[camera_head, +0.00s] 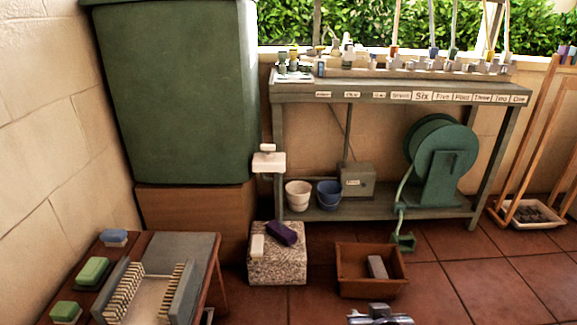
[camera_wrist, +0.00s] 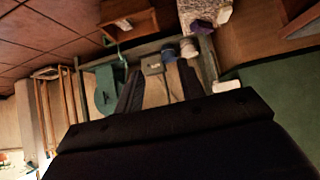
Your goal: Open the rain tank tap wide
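The large green rain tank (camera_head: 180,90) stands on a brown wooden base (camera_head: 195,215) at the left; part of its green side also shows at the right of the wrist view (camera_wrist: 275,95). A white fitting with a small block on top, which looks like the tap (camera_head: 268,161), sits at the tank's lower right side. In the wrist view the white fitting (camera_wrist: 226,87) lies right of my fingers, partly hidden below. My gripper (camera_wrist: 158,75) has its two dark fingers apart with nothing between them. It is not touching the tap.
A grey-green bench (camera_head: 400,90) holds small items, with pots, a box and a green hose reel (camera_head: 442,150) below. A speckled block (camera_head: 277,268) stands under the tap. A brown tub (camera_head: 370,270) sits on the tiles, and a brush table (camera_head: 150,280) is front left.

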